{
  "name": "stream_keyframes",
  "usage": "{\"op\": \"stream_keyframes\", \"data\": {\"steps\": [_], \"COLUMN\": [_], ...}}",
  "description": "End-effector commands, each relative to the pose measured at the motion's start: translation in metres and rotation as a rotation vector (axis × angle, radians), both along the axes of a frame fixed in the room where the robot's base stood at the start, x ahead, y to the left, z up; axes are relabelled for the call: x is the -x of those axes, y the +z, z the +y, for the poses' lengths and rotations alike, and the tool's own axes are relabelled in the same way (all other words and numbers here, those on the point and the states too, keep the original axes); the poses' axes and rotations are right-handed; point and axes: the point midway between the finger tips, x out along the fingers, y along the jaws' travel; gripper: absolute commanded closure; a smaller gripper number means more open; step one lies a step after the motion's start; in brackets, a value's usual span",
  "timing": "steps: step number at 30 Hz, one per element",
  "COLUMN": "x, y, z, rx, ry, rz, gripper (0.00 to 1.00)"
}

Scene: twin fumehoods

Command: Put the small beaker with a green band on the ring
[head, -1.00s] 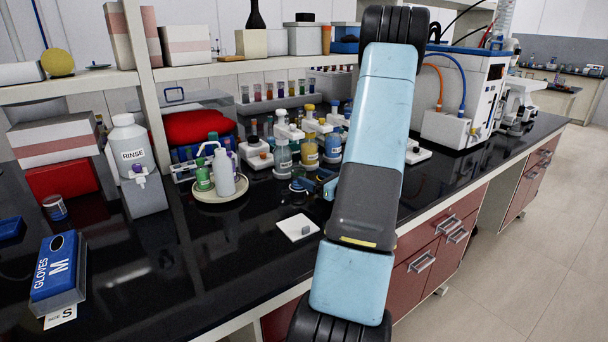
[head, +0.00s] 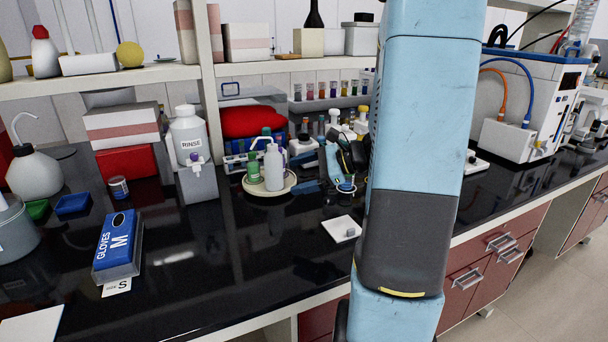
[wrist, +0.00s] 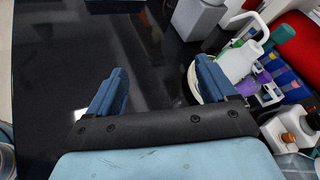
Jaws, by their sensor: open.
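My gripper (wrist: 162,88) is open and empty in the wrist view, its two blue fingers apart over bare black bench. In the head view the dark gripper and blue fingers (head: 334,163) show left of my arm, in front of the bottles at the back of the bench. I cannot pick out the small beaker with a green band or the ring for certain in either view. My arm covers much of the bench's middle in the head view, so they may be hidden.
A round tray (head: 284,190) holds a white wash bottle (head: 274,168) and a green bottle (head: 253,168). A white tile (head: 334,228) lies in front. The RINSE bottle (head: 187,137) and glove box (head: 118,246) stand left. Bench between glove box and tile is clear.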

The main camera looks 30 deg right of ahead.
Motion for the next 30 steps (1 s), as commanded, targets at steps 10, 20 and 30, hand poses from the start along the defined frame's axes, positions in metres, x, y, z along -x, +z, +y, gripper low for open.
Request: {"op": "stream_keyframes", "data": {"steps": [10, 20, 30], "x": [0.069, 0.132, 0.175], "y": [0.03, 0.053, 0.089], "z": [0.087, 0.111, 0.105], "rx": [0.471, 0.948, 1.441], "ry": [0.459, 0.812, 1.064], "rz": [-0.093, -0.262, -0.504], "gripper": [0.16, 0.16, 0.16]}}
